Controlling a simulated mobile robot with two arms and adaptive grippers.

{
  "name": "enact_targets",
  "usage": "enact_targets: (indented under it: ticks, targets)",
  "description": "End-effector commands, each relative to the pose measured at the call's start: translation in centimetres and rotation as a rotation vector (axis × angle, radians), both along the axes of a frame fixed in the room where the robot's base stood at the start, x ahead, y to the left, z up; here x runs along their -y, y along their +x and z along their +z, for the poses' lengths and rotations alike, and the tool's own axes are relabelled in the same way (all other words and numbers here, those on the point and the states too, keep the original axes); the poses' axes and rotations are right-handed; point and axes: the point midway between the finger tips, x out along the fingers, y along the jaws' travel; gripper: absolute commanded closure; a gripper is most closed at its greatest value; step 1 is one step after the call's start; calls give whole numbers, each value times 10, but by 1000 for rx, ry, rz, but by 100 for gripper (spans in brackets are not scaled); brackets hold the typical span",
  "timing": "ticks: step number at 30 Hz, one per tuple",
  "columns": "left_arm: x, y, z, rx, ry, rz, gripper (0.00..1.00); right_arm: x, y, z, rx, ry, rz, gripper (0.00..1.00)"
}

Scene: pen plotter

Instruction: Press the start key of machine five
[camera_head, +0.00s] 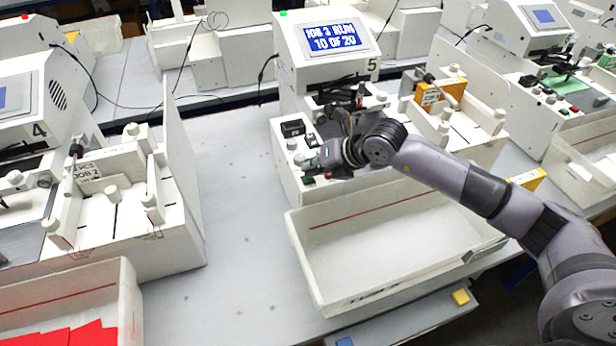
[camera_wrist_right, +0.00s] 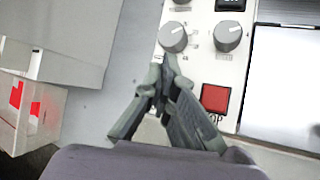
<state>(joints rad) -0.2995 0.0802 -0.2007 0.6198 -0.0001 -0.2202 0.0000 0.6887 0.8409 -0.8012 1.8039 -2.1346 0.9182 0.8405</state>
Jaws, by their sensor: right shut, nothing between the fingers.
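Machine five (camera_head: 322,40), marked with a 5, is a white plotter whose blue screen (camera_head: 332,37) reads "JOB 3 RUN 10 OF 20". Its key panel (camera_head: 284,158) is on its near left side, partly covered by my right arm. My right gripper (camera_wrist_right: 167,72) is shut and empty over this panel, its tips just below a grey knob (camera_wrist_right: 173,37). A red key (camera_wrist_right: 215,98), its label partly hidden and ending in "OP", lies right of the fingers. A green key (camera_head: 309,180) shows at the panel's front edge in the head view; in the wrist view I cannot see it.
A second grey knob (camera_wrist_right: 227,36) is close to the fingers. An empty white tray (camera_head: 400,245) stands in front of machine five. Machine four (camera_head: 28,110) is at the left, with a bin of red sheets (camera_head: 75,335) in front. Bare grey table lies between the machines.

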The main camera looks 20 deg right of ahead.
Motion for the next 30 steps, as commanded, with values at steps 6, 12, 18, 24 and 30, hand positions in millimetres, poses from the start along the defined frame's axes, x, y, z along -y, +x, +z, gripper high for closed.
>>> enact_targets:
  ticks: [6,12,18,24,30]
  targets:
    - [0,0,0,0,0,0,60,0,-1,-1,-3,-1,1,100]
    - [0,0,3,0,0,0,60,0,-1,4,-3,-1,1,100]
    - [0,0,8,0,0,0,60,-1,-1,15,-2,0,1,100]
    - [0,0,8,0,0,0,60,0,-1,16,-2,0,0,100]
    - [0,0,9,0,0,1,60,0,0,18,-1,0,1,100]
